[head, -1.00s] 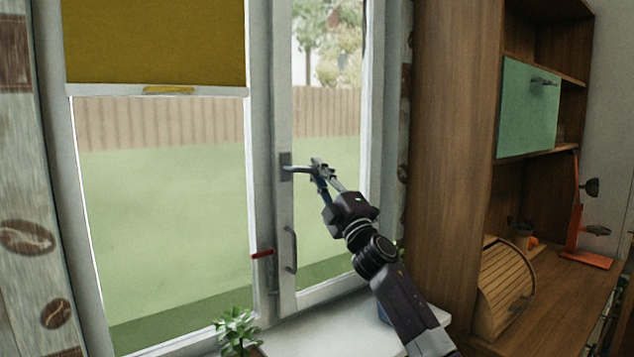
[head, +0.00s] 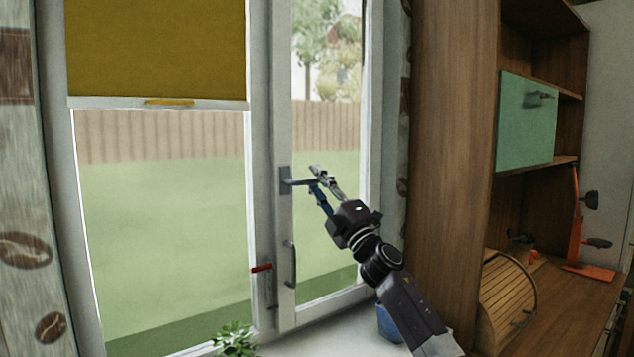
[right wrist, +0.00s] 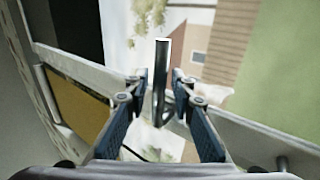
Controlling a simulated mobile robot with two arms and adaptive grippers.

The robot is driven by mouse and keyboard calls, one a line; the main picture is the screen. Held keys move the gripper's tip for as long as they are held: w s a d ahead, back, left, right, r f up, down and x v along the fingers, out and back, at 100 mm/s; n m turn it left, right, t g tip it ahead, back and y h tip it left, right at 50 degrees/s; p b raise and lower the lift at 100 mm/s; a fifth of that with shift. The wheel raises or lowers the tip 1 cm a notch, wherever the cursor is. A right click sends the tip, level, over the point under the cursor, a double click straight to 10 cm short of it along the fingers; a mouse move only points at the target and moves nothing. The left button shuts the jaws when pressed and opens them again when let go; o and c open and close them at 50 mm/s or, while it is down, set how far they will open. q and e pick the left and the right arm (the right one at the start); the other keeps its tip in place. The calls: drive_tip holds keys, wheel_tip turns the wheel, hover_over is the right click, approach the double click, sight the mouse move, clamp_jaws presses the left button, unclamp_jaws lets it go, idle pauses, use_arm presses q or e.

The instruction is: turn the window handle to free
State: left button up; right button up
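The window handle (head: 299,182) is a grey lever on a plate on the left stile of the right window sash. It points sideways to the right, about horizontal. My right gripper (head: 319,180) is at the free end of the lever. In the right wrist view, the handle (right wrist: 161,75) stands between the two blue-padded fingers of my right gripper (right wrist: 160,97). The fingers are apart, with a gap visible on both sides of the handle. I cannot tell whether either finger touches it. My left gripper is not in view.
Below the handle are a grey pull (head: 290,264) and a red-tipped lever (head: 262,268). A plant (head: 235,340) and a blue pot (head: 389,323) are by the sill. A wooden cabinet (head: 455,130) and a bread box (head: 507,290) stand at the right.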

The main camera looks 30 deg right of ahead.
drive_tip(key=shift+s, duration=0.1)
drive_tip(key=v, duration=1.2)
drive_tip(key=shift+f, duration=0.1)
idle(0.6)
